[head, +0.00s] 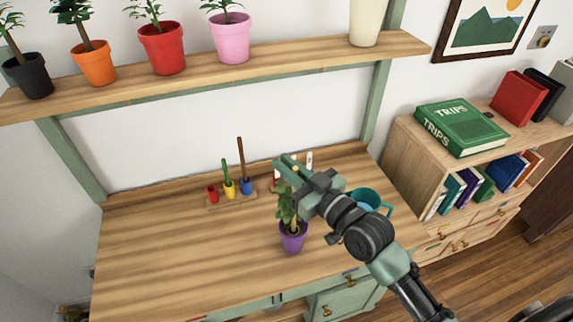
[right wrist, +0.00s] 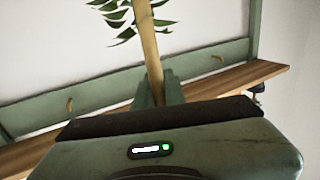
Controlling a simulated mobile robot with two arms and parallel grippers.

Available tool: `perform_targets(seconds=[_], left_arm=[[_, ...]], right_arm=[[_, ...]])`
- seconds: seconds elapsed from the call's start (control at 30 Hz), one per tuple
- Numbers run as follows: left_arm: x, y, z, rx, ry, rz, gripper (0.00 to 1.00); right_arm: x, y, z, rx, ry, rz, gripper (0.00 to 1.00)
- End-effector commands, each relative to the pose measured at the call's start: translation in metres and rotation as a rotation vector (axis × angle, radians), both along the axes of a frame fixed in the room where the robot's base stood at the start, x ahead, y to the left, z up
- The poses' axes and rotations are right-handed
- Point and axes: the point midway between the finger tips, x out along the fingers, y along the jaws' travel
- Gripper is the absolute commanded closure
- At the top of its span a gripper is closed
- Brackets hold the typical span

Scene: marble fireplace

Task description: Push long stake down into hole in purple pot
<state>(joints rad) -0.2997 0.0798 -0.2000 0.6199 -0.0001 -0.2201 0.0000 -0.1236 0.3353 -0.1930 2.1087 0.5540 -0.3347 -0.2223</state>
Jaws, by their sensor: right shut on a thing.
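The purple pot (head: 292,239) stands on the wooden desk with a green leafy plant (head: 284,212) in it. My right gripper (head: 284,171) is above the pot, over the plant's top. In the right wrist view its green fingers (right wrist: 158,92) are shut on a long tan stake (right wrist: 149,45). Leaves (right wrist: 130,18) show beside the stake there. In the head view most of the stake is hidden by the gripper and leaves. The hole in the pot is hidden, so I cannot tell whether the stake is in it. My left gripper is out of view.
A small rack with red, yellow and blue cups (head: 246,187) stands left of the plant. A teal mug (head: 369,200) is right, partly behind my arm. A shelf (head: 290,52) with potted plants hangs above. The desk's left side (head: 150,260) is clear.

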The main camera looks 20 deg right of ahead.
Motion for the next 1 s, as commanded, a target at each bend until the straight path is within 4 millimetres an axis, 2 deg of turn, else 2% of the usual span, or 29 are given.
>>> perform_targets(seconds=[0.03,0.1,0.47,0.57,0.8,1.0], left_arm=[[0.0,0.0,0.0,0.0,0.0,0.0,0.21],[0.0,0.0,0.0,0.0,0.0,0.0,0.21],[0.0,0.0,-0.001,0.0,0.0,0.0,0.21],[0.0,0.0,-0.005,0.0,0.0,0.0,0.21],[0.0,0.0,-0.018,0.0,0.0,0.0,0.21],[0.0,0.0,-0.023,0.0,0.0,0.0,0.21]], right_arm=[[0.0,0.0,-0.003,-0.002,0.007,0.001,0.84],[0.0,0.0,-0.003,-0.002,0.006,0.001,0.64],[-0.002,-0.001,-0.002,-0.002,0.004,0.0,0.64],[-0.011,-0.005,-0.004,-0.003,0.004,0.0,0.64],[-0.049,-0.022,-0.005,-0.005,0.006,0.002,0.64],[-0.068,-0.031,-0.004,-0.002,0.005,0.001,0.64]])
